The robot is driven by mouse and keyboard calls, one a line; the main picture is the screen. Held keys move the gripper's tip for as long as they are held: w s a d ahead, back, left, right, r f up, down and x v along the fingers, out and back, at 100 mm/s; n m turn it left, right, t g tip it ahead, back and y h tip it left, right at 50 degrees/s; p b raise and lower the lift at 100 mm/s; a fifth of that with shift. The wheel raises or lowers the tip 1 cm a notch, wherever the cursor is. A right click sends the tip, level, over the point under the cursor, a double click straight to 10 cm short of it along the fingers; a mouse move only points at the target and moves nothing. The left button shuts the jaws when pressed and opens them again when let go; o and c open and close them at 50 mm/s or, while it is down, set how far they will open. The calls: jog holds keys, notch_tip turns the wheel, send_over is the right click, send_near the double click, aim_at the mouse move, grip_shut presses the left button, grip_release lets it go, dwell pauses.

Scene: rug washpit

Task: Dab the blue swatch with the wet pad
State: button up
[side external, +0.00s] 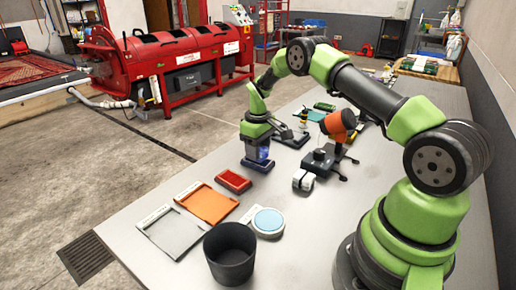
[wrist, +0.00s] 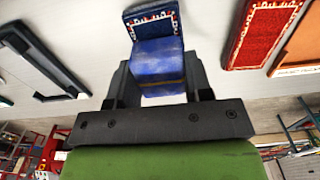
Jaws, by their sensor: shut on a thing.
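My gripper (side external: 258,136) points down over the table; its two dark fingers also show in the wrist view (wrist: 160,82). It is shut on a blue block-shaped pad (wrist: 158,62), which shows small and blue below the fingers in the side view (side external: 263,153). The blue swatch (wrist: 150,20), with a red and white patterned border, lies directly beyond the pad's far end. In the side view the swatch (side external: 257,165) is a dark blue patch under the gripper. The pad hides part of the swatch. I cannot tell whether they touch.
A red swatch (side external: 233,181) lies close by at front left. Orange (side external: 208,204) and grey (side external: 172,232) trays, a round white dish (side external: 267,221) with a light blue disc and a black bin (side external: 229,252) stand nearer. An orange-headed device (side external: 338,122) stands to the right.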

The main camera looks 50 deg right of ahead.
jog(key=shift+f, duration=0.6)
dwell(1.1)
jog(key=shift+r, duration=0.1)
jog(key=shift+r, duration=3.45)
